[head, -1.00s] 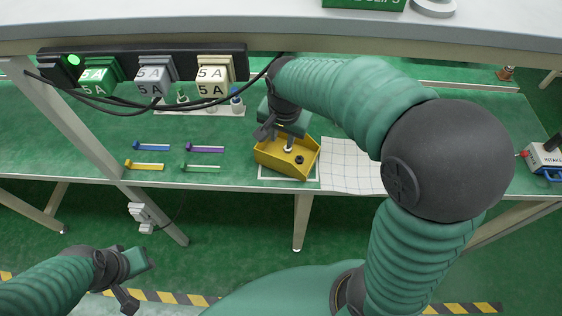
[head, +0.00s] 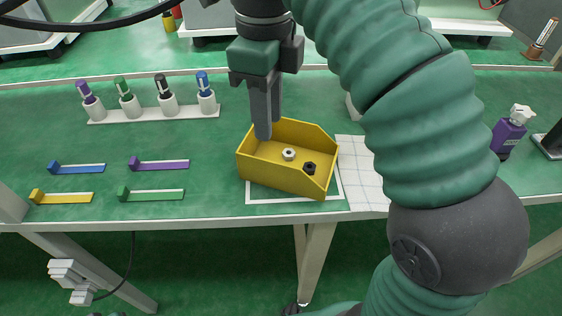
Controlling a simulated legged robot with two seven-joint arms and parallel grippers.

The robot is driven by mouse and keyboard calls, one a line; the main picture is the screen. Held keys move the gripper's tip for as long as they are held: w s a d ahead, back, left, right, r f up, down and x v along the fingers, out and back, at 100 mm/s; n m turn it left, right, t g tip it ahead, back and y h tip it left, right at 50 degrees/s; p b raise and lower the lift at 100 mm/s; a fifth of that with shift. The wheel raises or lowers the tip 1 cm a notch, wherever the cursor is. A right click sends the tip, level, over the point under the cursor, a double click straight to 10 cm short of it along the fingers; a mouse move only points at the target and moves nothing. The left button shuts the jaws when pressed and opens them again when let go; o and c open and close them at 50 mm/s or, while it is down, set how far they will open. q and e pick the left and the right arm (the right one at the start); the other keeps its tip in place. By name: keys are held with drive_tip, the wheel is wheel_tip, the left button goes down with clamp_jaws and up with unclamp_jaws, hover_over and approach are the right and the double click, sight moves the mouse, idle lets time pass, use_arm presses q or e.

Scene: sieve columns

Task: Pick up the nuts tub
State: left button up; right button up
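The nuts tub is a yellow open bin (head: 283,179) with a low, cut-down right end, seen in the head view near the front edge of the green bench. A pale nut (head: 289,154) and a black nut (head: 309,168) lie inside. My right gripper (head: 268,126) points down at the tub's back left wall. One finger reaches down on the inner side and the other is behind it, partly hidden. The fingers are close together, but whether they press on the wall cannot be told. My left gripper is not recognisable in the view.
A white-outlined rectangle (head: 295,201) lies under the tub, beside a white grid sheet (head: 364,181). Several coloured holders (head: 150,195) lie to the left. A marker rack (head: 150,115) stands behind them. A purple bottle (head: 508,134) stands at the right.

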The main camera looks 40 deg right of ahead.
drive_tip(key=shift+s+a+f+b, duration=0.15)
drive_tip(key=shift+f+b, duration=0.15)
drive_tip(key=b, duration=1.1)
approach(275, 186)
wheel_tip(275, 186, down, 6)
drive_tip(key=shift+r, duration=0.45)
drive_tip(key=shift+c, duration=0.4)
clamp_jaws()
